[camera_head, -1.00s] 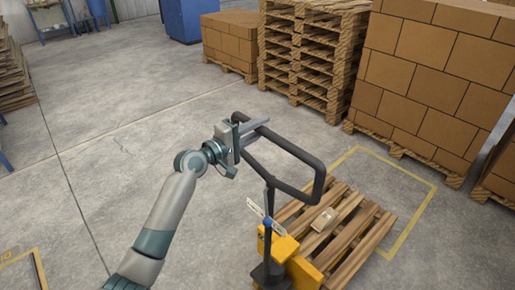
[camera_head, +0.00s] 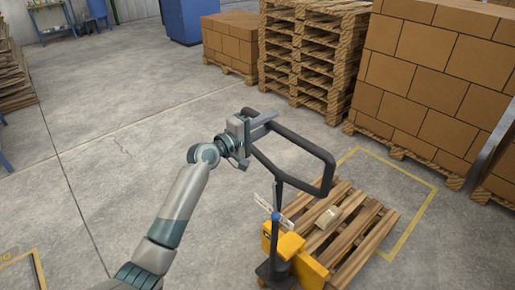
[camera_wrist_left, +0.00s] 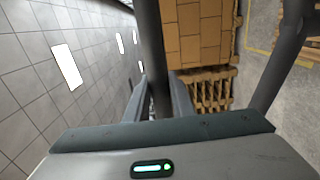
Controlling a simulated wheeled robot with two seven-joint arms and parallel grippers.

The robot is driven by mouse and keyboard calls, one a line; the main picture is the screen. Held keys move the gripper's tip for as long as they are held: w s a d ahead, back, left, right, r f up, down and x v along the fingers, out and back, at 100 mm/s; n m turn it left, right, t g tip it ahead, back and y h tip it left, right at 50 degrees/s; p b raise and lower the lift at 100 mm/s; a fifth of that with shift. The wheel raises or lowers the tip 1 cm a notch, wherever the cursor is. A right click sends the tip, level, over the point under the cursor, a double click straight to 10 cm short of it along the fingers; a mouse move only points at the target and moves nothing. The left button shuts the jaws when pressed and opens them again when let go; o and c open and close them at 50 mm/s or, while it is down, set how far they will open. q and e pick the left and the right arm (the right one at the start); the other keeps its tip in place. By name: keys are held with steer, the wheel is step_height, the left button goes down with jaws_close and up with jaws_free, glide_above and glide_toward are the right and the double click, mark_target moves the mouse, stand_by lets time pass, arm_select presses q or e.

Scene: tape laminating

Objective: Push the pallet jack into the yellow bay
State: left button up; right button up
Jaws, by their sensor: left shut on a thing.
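The pallet jack (camera_head: 287,244) has a yellow body and a dark looped handle (camera_head: 317,155), and stands at the lower middle of the head view. A wooden pallet (camera_head: 345,252) with a small box (camera_head: 328,217) sits on it. The yellow bay (camera_head: 414,216) is a painted floor outline; the pallet overlaps its near left part, hiding that line. My left gripper (camera_head: 258,124) is shut on the handle's left side. The left wrist view shows the dark bar (camera_wrist_left: 152,50) between its fingers.
Stacked empty pallets (camera_head: 313,55) and a tall load of brown boxes (camera_head: 425,80) stand behind the bay. A lower box stack (camera_head: 230,40) and a blue cabinet (camera_head: 190,18) are farther back. The floor at left is open.

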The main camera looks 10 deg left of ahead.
arm_select(q)
steer(key=b+x, duration=0.2)
steer(key=x, duration=0.5)
stand_by(0.3)
steer(key=b+x, duration=0.6)
steer(key=x, duration=0.2)
steer(key=shift+w+d, duration=0.25)
steer(key=shift+d, duration=0.05)
stand_by(0.6)
